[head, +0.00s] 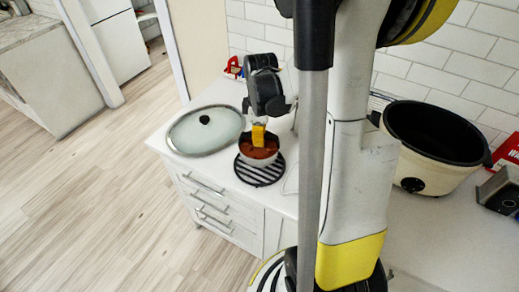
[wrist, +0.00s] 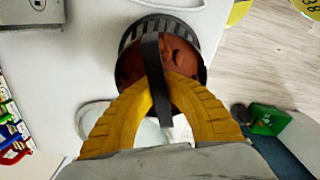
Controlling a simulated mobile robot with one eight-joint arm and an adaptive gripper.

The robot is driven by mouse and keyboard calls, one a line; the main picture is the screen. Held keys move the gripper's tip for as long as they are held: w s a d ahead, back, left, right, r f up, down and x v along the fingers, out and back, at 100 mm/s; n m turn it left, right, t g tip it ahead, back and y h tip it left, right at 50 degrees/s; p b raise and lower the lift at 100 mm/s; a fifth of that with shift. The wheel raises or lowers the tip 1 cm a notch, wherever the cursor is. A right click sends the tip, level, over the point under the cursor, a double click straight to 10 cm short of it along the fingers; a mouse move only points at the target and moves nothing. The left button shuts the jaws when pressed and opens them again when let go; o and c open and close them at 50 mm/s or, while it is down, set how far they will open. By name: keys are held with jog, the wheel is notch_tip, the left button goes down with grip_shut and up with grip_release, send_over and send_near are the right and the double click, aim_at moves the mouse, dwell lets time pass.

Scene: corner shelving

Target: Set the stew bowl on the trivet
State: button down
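The stew bowl (head: 259,158), grey-sided with reddish-brown stew, is upright over the back part of the round black slatted trivet (head: 261,175). The trivet's front slats show bare. I cannot tell whether the bowl touches it or is held just above. In the wrist view the stew (wrist: 178,50) fills the bowl, a dark strap-like handle (wrist: 152,60) arches over it, and trivet slats (wrist: 150,24) show beyond the rim. My gripper (head: 258,138) reaches down from above; its yellow fingers (wrist: 165,84) close in on the handle from both sides. The contact is partly hidden.
A large glass lid (head: 205,130) with a black knob lies on the counter left of the trivet. A cream slow cooker (head: 432,147) with a dark inside stands at the right. The counter's front edge runs close to the trivet, above drawers (head: 215,205).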

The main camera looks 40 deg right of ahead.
aim_at(260, 149)
jog(key=shift+f+b, duration=0.5)
jog(key=shift+f, duration=1.35)
jog(key=shift+f, duration=0.1)
jog(key=shift+f, duration=0.15)
jog(key=c, duration=1.6)
grip_release()
